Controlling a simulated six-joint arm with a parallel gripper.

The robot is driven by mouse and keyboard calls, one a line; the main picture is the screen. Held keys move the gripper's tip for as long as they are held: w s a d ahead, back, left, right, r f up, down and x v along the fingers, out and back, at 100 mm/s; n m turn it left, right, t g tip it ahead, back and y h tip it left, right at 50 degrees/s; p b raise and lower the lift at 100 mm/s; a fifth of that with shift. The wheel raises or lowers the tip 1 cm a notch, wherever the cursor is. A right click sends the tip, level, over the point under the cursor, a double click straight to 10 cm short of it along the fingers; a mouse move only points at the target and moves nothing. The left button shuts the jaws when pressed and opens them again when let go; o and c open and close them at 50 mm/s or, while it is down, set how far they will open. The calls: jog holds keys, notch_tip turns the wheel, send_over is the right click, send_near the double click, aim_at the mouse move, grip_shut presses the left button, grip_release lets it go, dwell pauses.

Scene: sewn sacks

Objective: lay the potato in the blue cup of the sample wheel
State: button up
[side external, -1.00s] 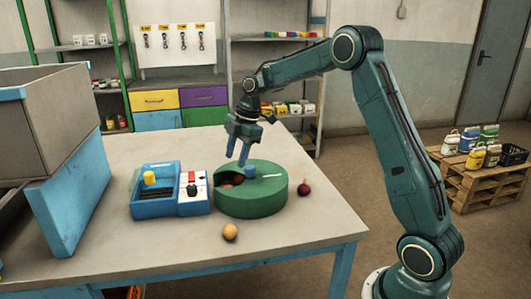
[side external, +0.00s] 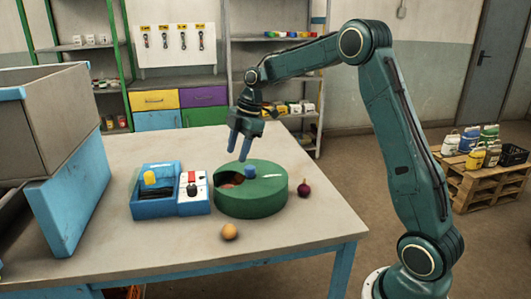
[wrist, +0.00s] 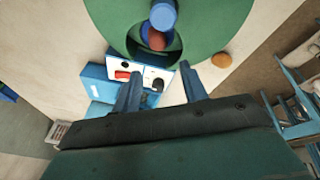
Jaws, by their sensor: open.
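The sample wheel (side external: 262,200) is a green drum with a round top, a blue knob (side external: 250,172) and a dark opening. A reddish-brown thing (wrist: 156,40) shows in the opening; a bit of blue is beside it, and I cannot tell which cup this is. A tan, rounded thing that looks like the potato (side external: 230,231) lies on the table in front of the wheel; it also shows in the wrist view (wrist: 221,60). My gripper (side external: 239,155) is open and empty, pointing down just above the wheel's top near the opening.
A blue tray (side external: 145,212) with a yellow knob and a switch panel (side external: 194,208) stand left of the wheel. A dark red onion-like thing (side external: 304,188) lies to its right. A large grey-and-blue bin (side external: 65,180) is at the far left. The table's front is mostly clear.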

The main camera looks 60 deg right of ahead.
jog(key=s+a+r+m+t+h, duration=0.1)
jog(key=s+a+r+m, duration=0.35)
jog(key=s, duration=0.35)
jog(key=s+a+r+m+t, duration=0.1)
jog(key=s+a+r+m, duration=0.2)
jog(key=s+a+r, duration=0.4)
jog(key=s+f+m, duration=0.2)
jog(key=s+m, duration=0.1)
jog(key=s, duration=0.5)
jog(key=s+a+f+m+t+h, duration=0.1)
jog(key=s+m, duration=0.3)
jog(key=s, duration=0.5)
jog(key=shift+s+f, duration=0.15)
jog(key=shift+f, duration=0.65)
jog(key=shift+o, duration=0.5)
